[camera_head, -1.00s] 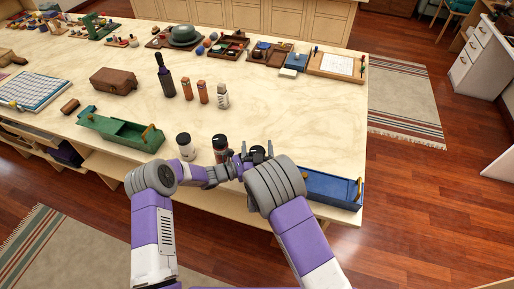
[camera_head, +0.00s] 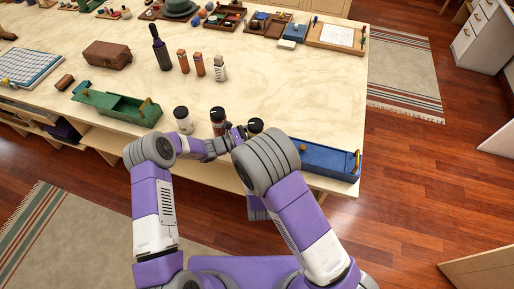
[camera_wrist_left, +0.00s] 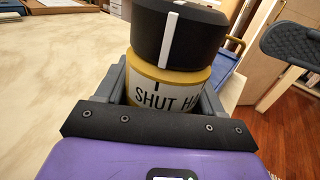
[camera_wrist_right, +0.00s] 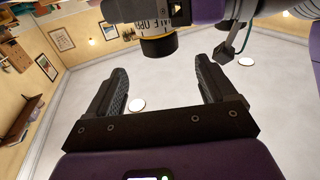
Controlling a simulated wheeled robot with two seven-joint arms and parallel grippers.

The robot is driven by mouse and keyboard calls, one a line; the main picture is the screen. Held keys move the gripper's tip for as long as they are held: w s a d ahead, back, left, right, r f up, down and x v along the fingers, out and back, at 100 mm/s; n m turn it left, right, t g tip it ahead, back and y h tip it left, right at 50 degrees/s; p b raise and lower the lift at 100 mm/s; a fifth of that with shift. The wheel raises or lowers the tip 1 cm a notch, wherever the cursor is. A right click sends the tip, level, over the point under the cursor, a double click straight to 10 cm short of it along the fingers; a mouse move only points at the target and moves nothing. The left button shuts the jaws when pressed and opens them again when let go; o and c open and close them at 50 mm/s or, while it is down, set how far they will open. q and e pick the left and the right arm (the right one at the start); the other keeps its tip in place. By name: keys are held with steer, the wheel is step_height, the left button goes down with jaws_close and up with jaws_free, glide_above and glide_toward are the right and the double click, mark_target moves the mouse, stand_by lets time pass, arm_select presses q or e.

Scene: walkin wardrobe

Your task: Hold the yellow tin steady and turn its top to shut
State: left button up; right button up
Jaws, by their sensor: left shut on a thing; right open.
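The yellow tin (camera_wrist_left: 150,90) has a black top (camera_wrist_left: 180,35) with a white stripe. In the left wrist view the label reads "SHUT H…", cut off at the right. The stripe stands just above and slightly right of the tick over "SHUT". My left gripper (camera_wrist_left: 166,82) is shut on the tin's body, below the top. In the head view only the dark top (camera_head: 255,125) shows clearly. My right gripper (camera_wrist_right: 160,66) is open and empty in the right wrist view. The tin (camera_wrist_right: 151,26) shows beyond its fingertips, apart from them. My right arm hides this gripper in the head view.
A white jar (camera_head: 183,121) and a dark-lidded jar (camera_head: 217,120) stand left of the tin. A green tray (camera_head: 118,110) lies farther left, and a blue tray (camera_head: 328,161) lies right at the table edge. Bottles stand behind, with clear tabletop (camera_head: 300,95) to the right.

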steer(key=shift+s, duration=0.45)
arm_select(q)
steer(key=o, duration=1.3)
steer(key=shift+a, duration=0.15)
